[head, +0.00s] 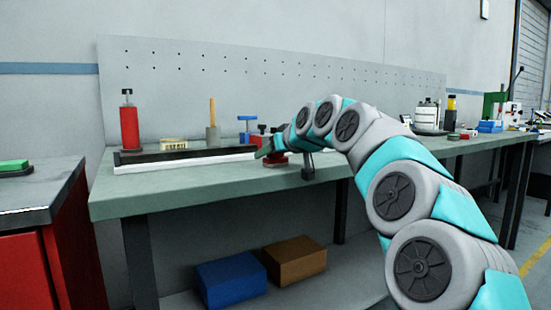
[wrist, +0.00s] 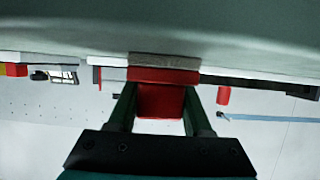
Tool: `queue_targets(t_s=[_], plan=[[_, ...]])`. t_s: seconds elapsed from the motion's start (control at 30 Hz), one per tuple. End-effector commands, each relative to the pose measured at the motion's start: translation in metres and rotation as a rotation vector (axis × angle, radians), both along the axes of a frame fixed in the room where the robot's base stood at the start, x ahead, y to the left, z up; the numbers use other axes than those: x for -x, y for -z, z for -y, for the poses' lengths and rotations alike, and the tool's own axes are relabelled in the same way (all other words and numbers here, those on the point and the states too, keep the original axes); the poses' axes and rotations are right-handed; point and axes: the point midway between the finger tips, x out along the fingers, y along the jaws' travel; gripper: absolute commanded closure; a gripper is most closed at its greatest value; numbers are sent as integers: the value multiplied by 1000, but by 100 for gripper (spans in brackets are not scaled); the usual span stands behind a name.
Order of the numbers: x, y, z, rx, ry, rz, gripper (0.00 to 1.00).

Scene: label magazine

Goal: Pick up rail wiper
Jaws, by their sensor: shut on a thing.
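The rail wiper shows in the wrist view as a red block with a red bar (wrist: 163,75) and a grey strip (wrist: 165,59) along its bench-side edge. My gripper (wrist: 162,97) is shut on its red block, one dark finger on each side. The grey strip faces the green bench top (wrist: 160,25); I cannot tell whether it touches it. In the head view my gripper (head: 265,150) is over the workbench (head: 200,190), near the right end of a long black-and-white rail or tray (head: 185,158).
A red bottle (head: 130,127), a wooden-handled tool (head: 212,125) and a blue stand (head: 247,125) stand behind the gripper. A small dark post (head: 308,168) is at the bench's front edge. Blue (head: 230,280) and brown (head: 295,260) boxes lie below. The bench's front left is clear.

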Motion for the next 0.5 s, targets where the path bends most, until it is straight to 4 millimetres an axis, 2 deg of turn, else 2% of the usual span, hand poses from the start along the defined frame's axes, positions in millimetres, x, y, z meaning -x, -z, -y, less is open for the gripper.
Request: queue_targets(t_s=[0.03, 0.13, 0.5], plan=[[0, 0, 0, 0, 0, 0, 89], [0, 0, 0, 0, 0, 0, 100], [0, -1, 0, 0, 0, 0, 100]])
